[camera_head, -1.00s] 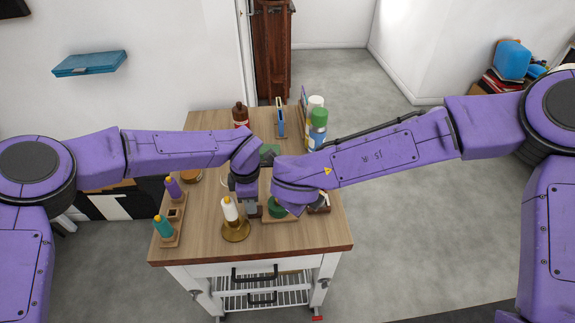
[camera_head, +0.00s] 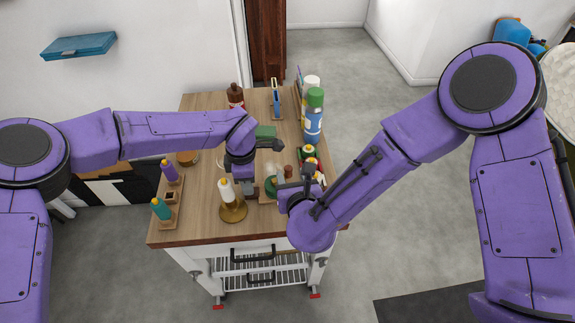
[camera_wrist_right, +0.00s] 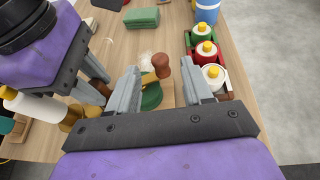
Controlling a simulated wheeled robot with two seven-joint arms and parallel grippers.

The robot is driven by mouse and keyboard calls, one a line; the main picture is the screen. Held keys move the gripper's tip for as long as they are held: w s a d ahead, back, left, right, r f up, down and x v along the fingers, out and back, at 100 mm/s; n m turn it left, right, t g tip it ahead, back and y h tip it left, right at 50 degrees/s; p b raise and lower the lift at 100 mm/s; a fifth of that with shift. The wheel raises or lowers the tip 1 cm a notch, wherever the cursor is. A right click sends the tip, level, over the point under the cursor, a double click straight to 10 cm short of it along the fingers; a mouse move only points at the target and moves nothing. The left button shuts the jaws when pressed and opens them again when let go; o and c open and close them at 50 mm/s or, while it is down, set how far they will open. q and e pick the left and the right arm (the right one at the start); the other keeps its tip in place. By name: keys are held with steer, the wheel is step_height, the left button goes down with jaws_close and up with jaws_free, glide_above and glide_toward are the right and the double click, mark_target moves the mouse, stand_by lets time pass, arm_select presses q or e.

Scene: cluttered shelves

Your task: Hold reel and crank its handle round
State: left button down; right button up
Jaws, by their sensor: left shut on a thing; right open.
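The green reel (camera_head: 270,187) stands on the front half of the wooden cart top; it also shows in the right wrist view (camera_wrist_right: 152,97). Its brown handle knob (camera_wrist_right: 161,66) on a brass-coloured crank arm points up between my right fingers in that view. My left gripper (camera_head: 250,189) is beside the reel on its left and shut on it; the exact grip is partly hidden. My right gripper (camera_head: 292,178) is open over the reel's right side, its fingers (camera_wrist_right: 159,72) on either side of the knob, with visible gaps.
A green block (camera_head: 265,132), a spray can (camera_head: 314,115) and a brown bottle (camera_head: 236,96) are farther back.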

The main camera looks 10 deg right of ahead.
mark_target(287, 166)
steer(key=x, duration=0.6)
steer(key=shift+w+f, duration=0.2)
steer(key=shift+w, duration=0.05)
jaws_close()
steer(key=shift+a, duration=0.1)
steer(key=n+y, duration=0.2)
steer(key=y, duration=0.1)
steer(key=w+a+n+g+y, duration=0.1)
steer(key=shift+n+y, duration=0.3)
steer(key=shift+n, duration=0.1)
steer(key=n+y, duration=0.1)
steer(key=a+n+g+y, duration=0.1)
steer(key=n+g+y, duration=0.1)
steer(key=shift+w+a+n+y, duration=0.15)
steer(key=shift+w+n+y, duration=0.15)
steer(key=shift+w+n, duration=0.1)
steer(key=n+g+y, duration=0.1)
steer(key=g, duration=0.1)
steer(key=a+n+g+y, duration=0.1)
steer(key=n, duration=0.1)
steer(key=a+n+g+y, duration=0.1)
steer(key=n+g, duration=0.1)
steer(key=shift+g, duration=0.3)
steer(key=shift+s+a+f+n+g+y, duration=0.1)
steer(key=shift+a+n+g+y, duration=0.15)
steer(key=shift+n+g, duration=0.55)
steer(key=shift+s+a+n+g+y, duration=0.15)
steer(key=shift+a+n+g+y, duration=0.15)
steer(key=shift+n+g, duration=0.45)
steer(key=shift+a, duration=0.1)
